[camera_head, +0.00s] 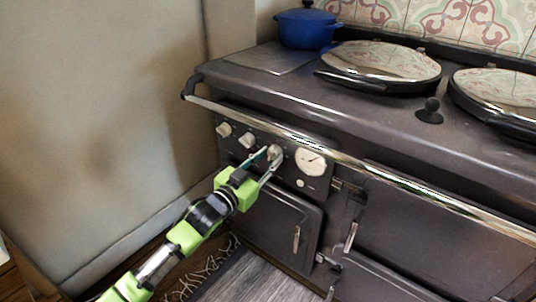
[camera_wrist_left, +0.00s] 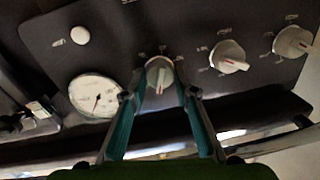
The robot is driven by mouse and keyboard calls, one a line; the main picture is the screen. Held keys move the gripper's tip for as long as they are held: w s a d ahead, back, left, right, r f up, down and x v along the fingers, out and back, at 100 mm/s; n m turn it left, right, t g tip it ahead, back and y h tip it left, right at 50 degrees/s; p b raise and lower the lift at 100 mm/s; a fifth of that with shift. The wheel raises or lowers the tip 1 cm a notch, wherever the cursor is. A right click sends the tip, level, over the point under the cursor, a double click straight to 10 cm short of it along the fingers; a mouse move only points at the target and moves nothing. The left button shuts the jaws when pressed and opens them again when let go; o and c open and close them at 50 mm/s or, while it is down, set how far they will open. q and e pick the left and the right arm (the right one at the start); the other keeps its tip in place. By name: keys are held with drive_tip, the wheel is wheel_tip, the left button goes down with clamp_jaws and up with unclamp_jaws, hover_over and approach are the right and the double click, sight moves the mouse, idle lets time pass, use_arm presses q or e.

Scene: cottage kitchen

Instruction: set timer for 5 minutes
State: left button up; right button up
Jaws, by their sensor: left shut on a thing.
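A row of white knobs is on the dark front panel of the stove. The rightmost knob (camera_head: 275,151) in the head view is beside a round white dial (camera_head: 311,162). My left gripper (camera_head: 266,163) is at this knob, shut on it with one finger on each side. In the left wrist view the knob (camera_wrist_left: 160,74) lies between the fingertips of my left gripper (camera_wrist_left: 160,84), and its pointer mark is visible. The dial (camera_wrist_left: 95,96) is left of it there. The small markings are too blurred to read. My right gripper is not in view.
Two other knobs (camera_head: 224,129) (camera_head: 247,140) sit left of the held one. A shiny rail (camera_head: 330,152) runs along the stove's front edge, just above the panel. A blue pot (camera_head: 305,28) and round lids (camera_head: 380,62) are on top. A wall stands left.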

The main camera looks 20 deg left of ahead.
use_arm(q)
drive_tip(key=shift+m, duration=0.5)
drive_tip(key=o, duration=1.1)
drive_tip(key=shift+s, duration=0.1)
drive_tip(key=v, duration=1.1)
drive_tip(key=shift+s+f, duration=0.1)
drive_tip(key=shift+s, duration=0.3)
